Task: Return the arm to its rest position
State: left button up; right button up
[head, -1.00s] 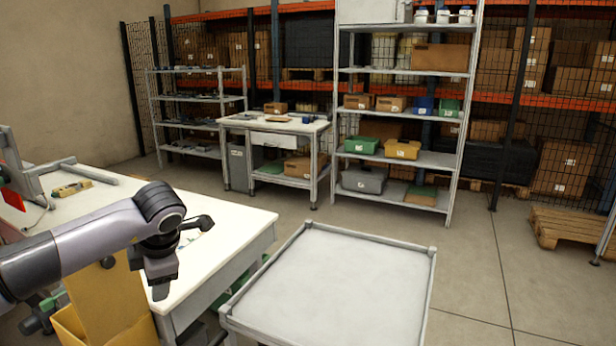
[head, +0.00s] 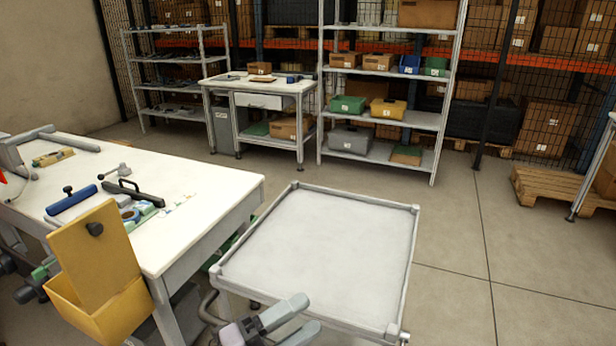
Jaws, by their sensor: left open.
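My left gripper (head: 299,315) shows at the bottom middle of the head view, in front of the low grey cart's near edge. Its two grey fingers are apart and I see nothing between them. The rest of the left arm is mostly below the picture. My right gripper is not in view. On the white workbench (head: 185,165) at left lie a blue roller-like tool (head: 71,204), a black-handled tool (head: 133,193) and small blue and green items, possibly tape reels, partly hidden by a yellow holder.
The yellow holder (head: 95,255) stands at the bench's front edge. The grey cart (head: 325,235) has an empty top with a raised rim. Shelves with bins (head: 390,120) and a small table (head: 258,88) stand behind. The floor at right is clear, with a pallet (head: 560,195) beyond.

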pick_arm(q)
jog(key=s+a+f+n+t+y, duration=0.2)
jog(key=a+f+n+t+y, duration=0.3)
jog(key=a+f+n+y, duration=0.95)
jog(key=s+a+f+n+g+y, duration=0.1)
jog(key=s+a+f+n+g, duration=0.3)
jog(key=s+f+n, duration=0.3)
jog(key=s+n+g, duration=0.1)
jog(key=s+n, duration=0.2)
jog(key=s, duration=0.1)
jog(key=shift+s+f+p, duration=0.2)
jog(key=shift+f+p, duration=0.1)
jog(key=shift+f, duration=0.05)
jog(key=shift+a+n, duration=0.15)
jog(key=shift+n, duration=0.1)
